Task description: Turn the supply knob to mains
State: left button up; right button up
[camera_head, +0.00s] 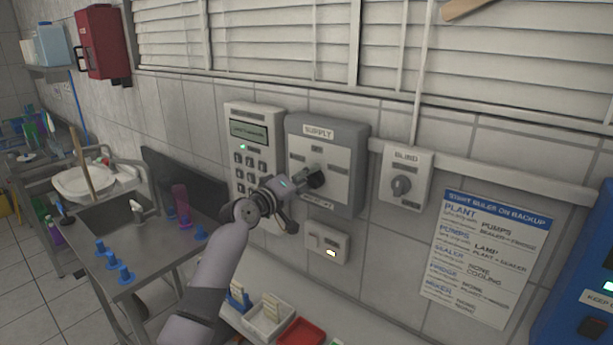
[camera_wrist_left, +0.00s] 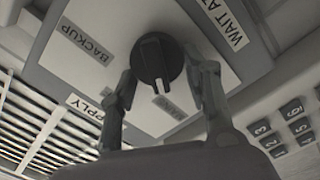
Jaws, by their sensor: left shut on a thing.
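The grey supply panel (camera_head: 352,160), labelled SUPPLY, is on the tiled wall at the middle of the head view. My left gripper (camera_head: 308,184) is in front of it and covers most of its knob there. In the left wrist view the round black supply knob (camera_wrist_left: 157,58) lies between the two fingers of my left gripper (camera_wrist_left: 166,72), which is shut on it. A white mark on the knob points down in that picture, towards a dim label (camera_wrist_left: 172,108) whose text I cannot read. The BACKUP label (camera_wrist_left: 86,45) is on the other side. My right gripper is not in view.
A keypad unit (camera_head: 262,122) is close on the panel's left. A BLIND knob plate (camera_head: 419,164) is on its right, a small switch plate (camera_head: 314,234) below. A rule poster (camera_head: 480,255) hangs further right. Trays (camera_head: 303,333) and a sink bench (camera_head: 165,255) are lower down.

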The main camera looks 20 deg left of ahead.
pick_arm(q)
jog(key=shift+n, duration=0.3)
jog(key=o, duration=1.2)
jog(key=shift+c, duration=0.2)
jog(key=v, duration=1.2)
